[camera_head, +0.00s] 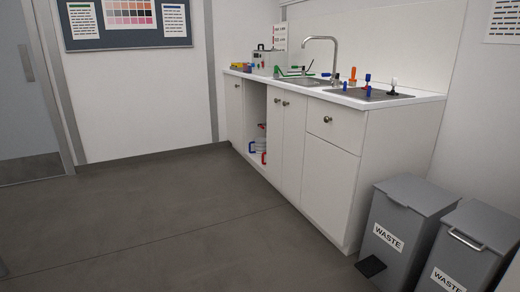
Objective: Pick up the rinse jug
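No rinse jug can be told for certain. Inside the open bay of the white counter cabinet, low down, are small pale jug-like containers (260,144) with a blue handle (252,147) and red handles (264,157). They are far off and partly hidden by the cabinet front, so their exact shape and number cannot be told. Neither of my grippers is in view.
The white counter (335,94) holds a sink with a tall tap (336,50), coloured-handled small items and a grey device (262,59). Two grey waste bins (405,225) stand at the right. The grey floor (170,220) in front is clear.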

